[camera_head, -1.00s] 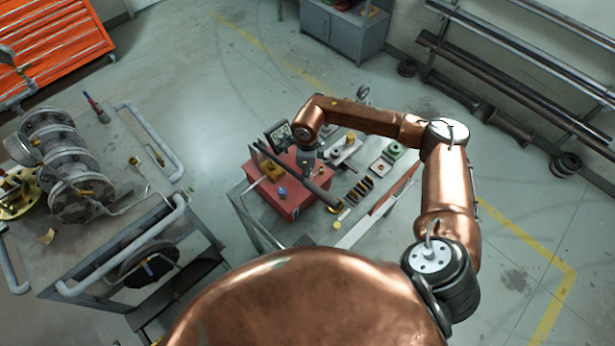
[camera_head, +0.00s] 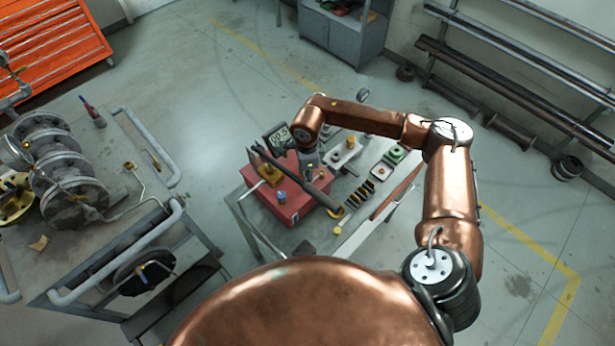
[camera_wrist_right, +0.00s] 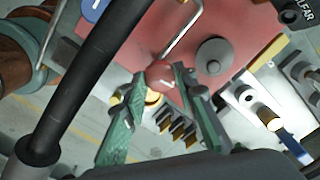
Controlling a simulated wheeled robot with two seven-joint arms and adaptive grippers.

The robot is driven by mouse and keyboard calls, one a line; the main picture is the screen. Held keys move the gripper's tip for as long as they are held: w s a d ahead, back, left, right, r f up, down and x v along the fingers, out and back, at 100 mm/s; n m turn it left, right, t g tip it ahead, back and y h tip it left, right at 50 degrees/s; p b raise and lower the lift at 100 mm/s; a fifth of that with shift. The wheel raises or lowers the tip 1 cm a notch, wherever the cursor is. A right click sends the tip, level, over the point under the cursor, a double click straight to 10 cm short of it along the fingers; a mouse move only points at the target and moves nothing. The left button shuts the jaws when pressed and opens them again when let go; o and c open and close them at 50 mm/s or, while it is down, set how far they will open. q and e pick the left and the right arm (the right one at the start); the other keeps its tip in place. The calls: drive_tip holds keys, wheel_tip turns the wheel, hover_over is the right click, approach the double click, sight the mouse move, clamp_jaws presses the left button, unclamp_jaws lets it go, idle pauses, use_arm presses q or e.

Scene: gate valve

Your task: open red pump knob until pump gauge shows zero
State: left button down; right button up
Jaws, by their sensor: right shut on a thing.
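The red pump (camera_head: 290,212) sits on the small bench in the head view, with a long black handle (camera_head: 300,178) across it. The pump gauge (camera_head: 279,136) stands at its far side. Its digits are small and look like about 80.5. My right gripper (camera_wrist_right: 160,84) has its two green fingers closed on the red knob (camera_wrist_right: 158,74) in the right wrist view. The fingers cover part of the knob. The pump's red top also shows there (camera_wrist_right: 225,25). In the head view my wrist hides the knob. My left gripper is in neither view.
The black handle crosses the wrist view (camera_wrist_right: 85,75) close to the left of my fingers. Dark fittings and small parts lie on the bench (camera_head: 365,190) to the right of the pump. A cart (camera_head: 75,250) with a flanged valve assembly stands at left. The floor between is clear.

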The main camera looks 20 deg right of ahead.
drive_tip(key=o, duration=1.2)
drive_tip(key=shift+c, duration=0.2)
drive_tip(key=shift+r, duration=0.1)
wheel_tip(320, 180, up, 12)
